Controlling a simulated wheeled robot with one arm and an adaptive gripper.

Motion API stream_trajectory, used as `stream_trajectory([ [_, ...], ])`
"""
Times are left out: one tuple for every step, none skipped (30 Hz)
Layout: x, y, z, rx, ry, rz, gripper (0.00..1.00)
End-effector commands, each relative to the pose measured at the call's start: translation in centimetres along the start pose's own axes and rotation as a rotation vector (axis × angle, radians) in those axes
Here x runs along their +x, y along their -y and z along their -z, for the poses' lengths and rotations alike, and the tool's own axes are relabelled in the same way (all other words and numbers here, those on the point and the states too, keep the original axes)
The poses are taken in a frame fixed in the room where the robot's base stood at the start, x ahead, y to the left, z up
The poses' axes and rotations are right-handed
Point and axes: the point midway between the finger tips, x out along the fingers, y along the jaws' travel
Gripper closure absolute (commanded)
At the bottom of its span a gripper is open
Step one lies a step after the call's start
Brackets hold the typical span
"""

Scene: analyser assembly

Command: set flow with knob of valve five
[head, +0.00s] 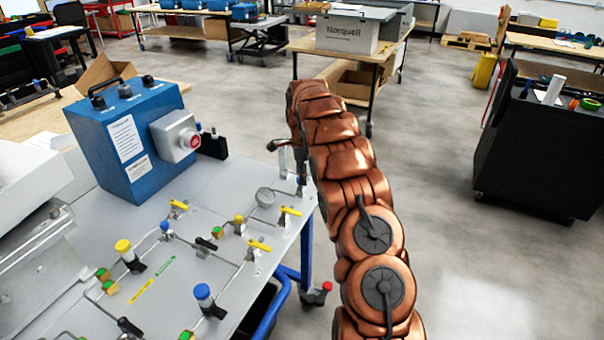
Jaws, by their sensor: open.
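The grey analyser panel (185,262) carries thin tubing and several valves. One valve has a large yellow knob (123,246) and another has a large blue knob (203,292). A small blue knob (165,226) and a small yellow knob (238,219) sit farther back. No valve number is readable, so I cannot tell which is valve five. My gripper (285,165) is open at the panel's far right edge, partly hidden by my copper arm, and apart from the large knobs.
A blue box (130,137) with a grey switch housing and red button (194,141) stands at the panel's back. A white housing (30,190) borders the left. A black cabinet (540,140) stands at right. Open grey floor (440,240) lies between.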

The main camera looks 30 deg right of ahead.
Motion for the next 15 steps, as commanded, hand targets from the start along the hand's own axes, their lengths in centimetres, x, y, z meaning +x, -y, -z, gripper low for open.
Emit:
stream_trajectory([
  [0.25,-0.01,0.05,0.001,0.0,0.0,0.44],
  [0.39,0.0,0.04,0.001,0.0,0.0,0.44],
  [0.53,0.01,0.04,0.0,0.0,0.001,0.44],
  [0.61,0.01,0.03,0.0,0.0,0.001,0.44],
  [0.67,0.01,0.03,0.0,0.0,0.001,0.44],
  [0.72,0.01,0.02,0.0,0.0,0.001,0.44],
  [0.73,0.01,0.02,0.0,0.0,0.001,0.44],
  [0.74,0.01,0.01,0.0,0.0,0.001,0.44],
  [0.73,0.01,0.01,0.0,0.0,0.001,0.44],
  [0.73,0.01,0.0,0.0,0.0,0.001,0.44],
  [0.73,0.0,0.01,0.0,0.0,0.001,0.44],
  [0.72,0.0,0.01,0.0,0.0,0.001,0.45],
  [0.72,0.0,0.0,0.0,0.0,0.001,0.49],
  [0.72,0.0,0.0,0.0,0.0,0.001,0.52],
  [0.72,0.0,0.0,0.0,0.0,0.001,0.56],
])
